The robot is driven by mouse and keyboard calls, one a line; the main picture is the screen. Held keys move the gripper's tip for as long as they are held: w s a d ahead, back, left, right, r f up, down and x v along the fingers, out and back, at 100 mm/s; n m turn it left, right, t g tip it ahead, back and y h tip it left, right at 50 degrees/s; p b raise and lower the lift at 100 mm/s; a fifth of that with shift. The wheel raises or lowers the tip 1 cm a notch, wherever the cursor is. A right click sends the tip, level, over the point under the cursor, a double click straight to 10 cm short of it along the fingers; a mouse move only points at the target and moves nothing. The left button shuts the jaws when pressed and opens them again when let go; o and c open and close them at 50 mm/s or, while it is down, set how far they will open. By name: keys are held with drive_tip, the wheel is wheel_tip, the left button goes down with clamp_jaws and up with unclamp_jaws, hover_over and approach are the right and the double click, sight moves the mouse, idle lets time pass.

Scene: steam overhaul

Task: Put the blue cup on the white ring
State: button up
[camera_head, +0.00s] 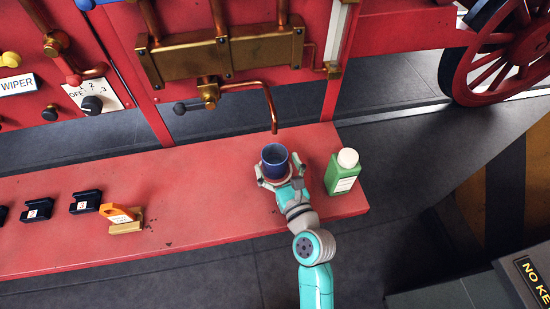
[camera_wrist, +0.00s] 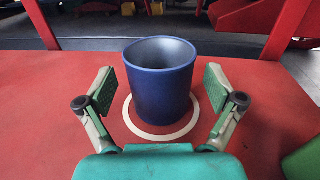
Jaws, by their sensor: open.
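The blue cup (camera_head: 275,160) stands upright on the red bench, below the bent end of a copper pipe. In the wrist view the cup (camera_wrist: 160,88) stands inside the white ring (camera_wrist: 160,136), which shows around its base on the bench surface. My gripper (camera_head: 272,182) is open, with one finger on each side of the cup. In the wrist view my gripper (camera_wrist: 160,95) shows clear gaps between both finger pads and the cup wall. The ring is mostly hidden in the head view.
A green bottle (camera_head: 343,175) with a white cap stands right of my gripper. An orange item (camera_head: 118,214) on a brass block and dark numbered blocks (camera_head: 85,201) stand on the bench (camera_head: 190,190) to the left. The copper pipe (camera_head: 274,115) hangs just behind the cup.

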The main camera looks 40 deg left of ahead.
drive_tip(key=v, duration=1)
idle(0.3)
